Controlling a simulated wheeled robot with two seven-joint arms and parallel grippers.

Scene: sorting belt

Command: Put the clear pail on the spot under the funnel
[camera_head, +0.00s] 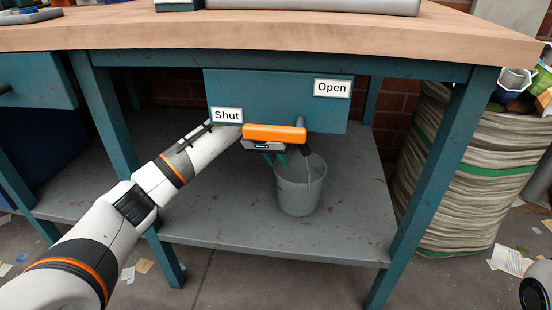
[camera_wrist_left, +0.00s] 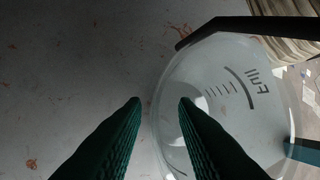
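The clear pail (camera_head: 299,195) stands upright on the grey lower shelf of the workbench. It also shows from above in the left wrist view (camera_wrist_left: 235,110), with a "Full" mark and scale lines. My left gripper (camera_head: 277,160) is at the pail's upper left rim. In the left wrist view its two teal fingers (camera_wrist_left: 160,105) are apart, with the near edge of the pail's rim between them. The marked spot is not visible. My right gripper is out of view.
A teal panel (camera_head: 270,87) with "Shut" (camera_head: 227,115) and "Open" (camera_head: 332,88) labels hangs above the shelf (camera_head: 225,220). Teal legs (camera_head: 433,180) frame the shelf. The shelf left and right of the pail is clear.

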